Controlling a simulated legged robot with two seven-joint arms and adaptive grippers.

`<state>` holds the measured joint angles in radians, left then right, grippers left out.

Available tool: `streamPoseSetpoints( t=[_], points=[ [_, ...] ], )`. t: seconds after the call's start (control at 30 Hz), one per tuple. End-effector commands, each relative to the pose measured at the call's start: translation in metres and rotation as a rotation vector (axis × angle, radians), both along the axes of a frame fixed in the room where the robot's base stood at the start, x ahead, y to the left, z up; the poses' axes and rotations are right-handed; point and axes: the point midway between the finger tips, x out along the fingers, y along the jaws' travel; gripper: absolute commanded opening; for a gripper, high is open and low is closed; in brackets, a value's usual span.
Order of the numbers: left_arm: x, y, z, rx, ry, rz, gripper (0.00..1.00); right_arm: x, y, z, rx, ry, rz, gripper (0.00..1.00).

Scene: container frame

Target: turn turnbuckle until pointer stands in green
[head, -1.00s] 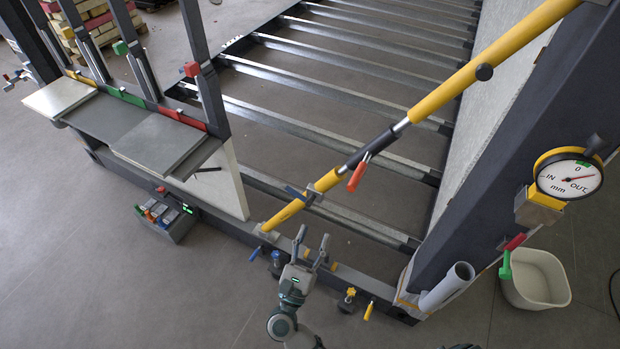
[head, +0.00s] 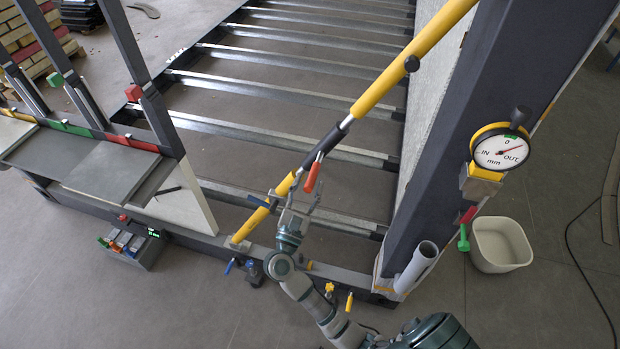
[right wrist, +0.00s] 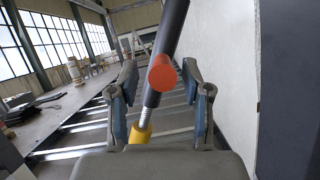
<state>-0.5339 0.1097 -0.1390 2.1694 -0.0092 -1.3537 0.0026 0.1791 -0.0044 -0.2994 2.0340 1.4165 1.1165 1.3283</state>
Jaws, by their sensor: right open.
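The turnbuckle's dark sleeve (head: 324,148) sits in the slanted yellow brace (head: 385,85), with a red handle (head: 313,177) hanging from it. My right gripper (head: 306,190) is open at the handle, just below the sleeve. In the right wrist view, the round red handle end (right wrist: 162,73) faces the camera between the spread fingers, apart from both. The dark sleeve (right wrist: 170,35) and a bare thread (right wrist: 144,116) show behind it. The dial gauge (head: 501,152) has its pointer right of the green mark at 0, towards OUT. My left gripper is not in view.
A dark post (head: 450,130) and pale panel (head: 433,120) stand right of the brace. A white bin (head: 500,245) is on the floor at right. Steel joists (head: 270,88) lie behind. A grey shelf (head: 75,160) and small tool box (head: 135,248) are at left.

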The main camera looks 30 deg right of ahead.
Motion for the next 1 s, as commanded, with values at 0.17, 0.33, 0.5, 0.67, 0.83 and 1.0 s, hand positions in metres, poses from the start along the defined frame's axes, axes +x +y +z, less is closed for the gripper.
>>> streamPoseSetpoints(
  t=[0.17,0.33,0.5,0.67,0.83,1.0],
  points=[
    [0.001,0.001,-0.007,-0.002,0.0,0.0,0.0,0.008,-0.01,0.007,-0.003,0.0,-0.001,0.49],
    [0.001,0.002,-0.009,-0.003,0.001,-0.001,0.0,0.01,-0.009,0.007,-0.004,0.002,0.0,0.49],
    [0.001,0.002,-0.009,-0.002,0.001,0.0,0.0,0.01,-0.008,0.008,-0.005,0.001,0.0,0.41],
    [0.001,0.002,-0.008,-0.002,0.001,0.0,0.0,0.01,-0.01,0.007,-0.004,0.001,0.0,0.01],
    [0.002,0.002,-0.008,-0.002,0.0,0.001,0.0,0.01,-0.011,0.007,-0.001,0.001,0.001,0.0],
    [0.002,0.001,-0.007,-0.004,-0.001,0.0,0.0,0.013,-0.014,0.008,0.003,0.004,-0.006,0.0]
  ],
)
